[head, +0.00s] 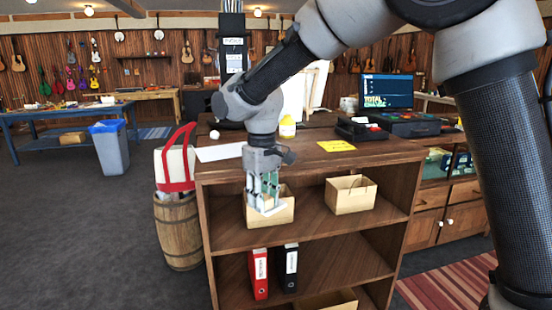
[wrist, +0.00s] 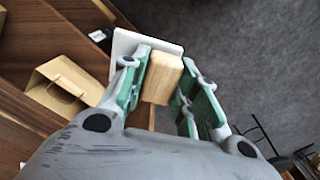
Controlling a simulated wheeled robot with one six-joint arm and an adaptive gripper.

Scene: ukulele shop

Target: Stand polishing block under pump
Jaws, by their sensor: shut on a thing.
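My gripper (head: 266,192) hangs pointing down in front of the shelf unit's upper opening. In the wrist view its green-padded fingers (wrist: 168,95) are shut on the polishing block (wrist: 162,78), a light wooden block with a flat white part (wrist: 150,42) at its far end. In the head view the white part (head: 270,210) shows at the fingertips; the fingers hide most of the wood. A white and yellow bottle (head: 287,127) stands on the counter top behind my arm. I cannot tell whether it is the pump; no other pump is clear.
A white sheet (head: 220,152), a yellow note (head: 336,146) and a cash register (head: 400,124) lie on top. A barrel (head: 178,232) stands left of it. Open floor lies farther left.

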